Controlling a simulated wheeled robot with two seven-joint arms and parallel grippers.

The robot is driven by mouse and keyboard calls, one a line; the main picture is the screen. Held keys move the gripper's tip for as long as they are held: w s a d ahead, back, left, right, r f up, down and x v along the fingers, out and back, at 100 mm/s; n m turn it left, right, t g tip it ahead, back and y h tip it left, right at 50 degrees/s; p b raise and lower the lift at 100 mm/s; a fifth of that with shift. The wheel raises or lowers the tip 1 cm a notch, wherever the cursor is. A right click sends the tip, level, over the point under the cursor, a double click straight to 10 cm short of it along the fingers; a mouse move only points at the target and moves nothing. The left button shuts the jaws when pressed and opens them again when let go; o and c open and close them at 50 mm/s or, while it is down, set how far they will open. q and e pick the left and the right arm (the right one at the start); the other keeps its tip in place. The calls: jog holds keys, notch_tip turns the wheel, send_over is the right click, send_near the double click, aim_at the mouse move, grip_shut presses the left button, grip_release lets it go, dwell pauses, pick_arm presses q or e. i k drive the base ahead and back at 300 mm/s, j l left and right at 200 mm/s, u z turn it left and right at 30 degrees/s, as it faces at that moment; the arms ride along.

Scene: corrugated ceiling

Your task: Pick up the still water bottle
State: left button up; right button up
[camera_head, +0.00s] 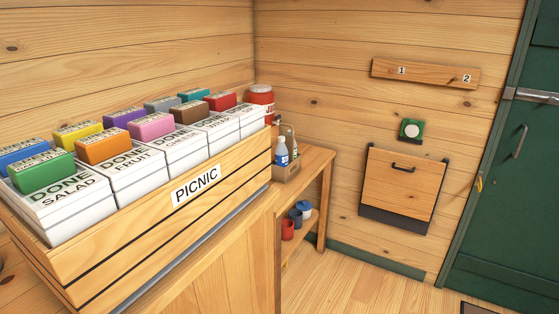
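A small bottle with a pale cap and blue body (281,153) stands upright in a small brown carrier (291,172) on the wooden bench (314,162), just past the end of the picnic crate. At least one more bottle (291,143) stands behind it, partly hidden. The labels are too small to read, so I cannot tell which bottle is the still water. Neither of my grippers is in view.
A long wooden crate marked PICNIC (150,245) holds several white boxes with coloured tops and fills the left. A red jar (262,97) stands behind it. Containers (288,229) sit under the bench. Open floor (365,280) lies before the green door (510,180).

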aim_at(281, 153)
jog(key=i+l+z, duration=0.3)
jog(key=i+l, duration=0.15)
jog(key=i+l+z, duration=0.25)
jog(key=i, duration=0.25)
jog(key=i+l+z, duration=0.3)
jog(key=i, duration=0.2)
